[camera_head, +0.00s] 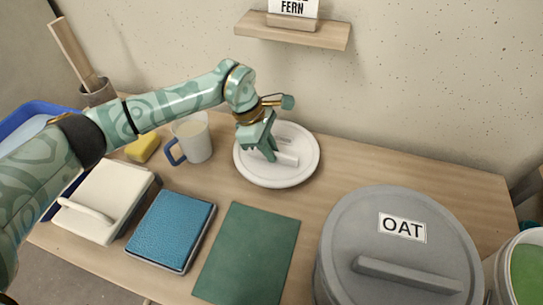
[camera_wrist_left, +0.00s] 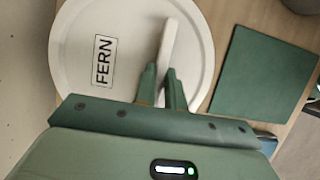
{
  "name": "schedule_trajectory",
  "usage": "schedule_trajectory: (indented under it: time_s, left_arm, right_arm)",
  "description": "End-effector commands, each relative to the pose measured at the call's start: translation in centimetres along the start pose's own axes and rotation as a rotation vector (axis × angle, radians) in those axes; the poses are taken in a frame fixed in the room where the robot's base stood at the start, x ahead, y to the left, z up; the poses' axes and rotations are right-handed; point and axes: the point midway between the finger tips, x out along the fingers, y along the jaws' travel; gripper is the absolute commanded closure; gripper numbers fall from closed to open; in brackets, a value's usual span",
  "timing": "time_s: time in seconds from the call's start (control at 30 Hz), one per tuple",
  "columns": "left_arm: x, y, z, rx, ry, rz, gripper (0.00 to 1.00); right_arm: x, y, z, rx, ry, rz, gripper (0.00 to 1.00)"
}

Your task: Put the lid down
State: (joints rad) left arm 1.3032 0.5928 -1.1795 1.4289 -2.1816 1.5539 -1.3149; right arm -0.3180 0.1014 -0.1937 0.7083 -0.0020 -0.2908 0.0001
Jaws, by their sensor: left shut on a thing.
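The lid (camera_head: 248,167) is a round white disc with a raised bar handle (camera_head: 287,159), near the wall at the back middle of the table. In the left wrist view the lid (camera_wrist_left: 85,35) shows a FERN label (camera_wrist_left: 104,62) beside its handle (camera_wrist_left: 169,38). My left gripper (camera_head: 271,152) comes down from above and is shut on the lid's handle; its fingers (camera_wrist_left: 163,88) meet the handle's near end. The lid looks about level, on or just above the table; I cannot tell which. My right gripper is not in view.
A green mat (camera_head: 247,255) lies bare in front of the lid. A mug (camera_head: 196,143), blue pad (camera_head: 170,228) and white handled slab (camera_head: 105,190) are at left. A shelf (camera_head: 290,32) is above.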

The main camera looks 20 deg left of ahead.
Motion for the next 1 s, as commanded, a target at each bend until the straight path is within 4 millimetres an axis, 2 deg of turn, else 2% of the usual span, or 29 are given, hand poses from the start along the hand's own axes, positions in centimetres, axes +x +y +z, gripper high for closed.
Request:
schedule_trajectory:
  time_s: [0.03, 0.13, 0.47, 0.5, 0.57, 0.83, 1.0]
  left_arm:
    - [1.2, 0.0, -0.5, -0.001, -0.001, -0.005, 1.00]
    - [2.4, 0.0, -0.9, 0.000, -0.001, -0.003, 1.00]
    - [2.3, 0.0, -1.0, 0.001, 0.000, 0.000, 1.00]
    - [2.3, 0.0, -1.0, 0.001, 0.001, 0.000, 0.80]
    - [2.3, 0.0, -1.0, 0.001, 0.001, 0.000, 0.67]
    - [2.0, 0.0, -0.9, 0.001, 0.001, 0.000, 0.67]
    - [-0.9, 0.0, -0.7, 0.002, 0.002, 0.006, 0.67]
  right_arm:
    - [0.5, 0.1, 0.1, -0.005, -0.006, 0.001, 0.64]
    - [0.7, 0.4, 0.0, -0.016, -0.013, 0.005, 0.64]
    - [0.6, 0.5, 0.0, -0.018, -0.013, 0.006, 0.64]
    - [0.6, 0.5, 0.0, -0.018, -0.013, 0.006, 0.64]
    - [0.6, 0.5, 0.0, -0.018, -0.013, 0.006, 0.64]
    - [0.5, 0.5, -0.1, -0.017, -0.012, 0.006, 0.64]
    - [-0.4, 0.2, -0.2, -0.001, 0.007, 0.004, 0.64]
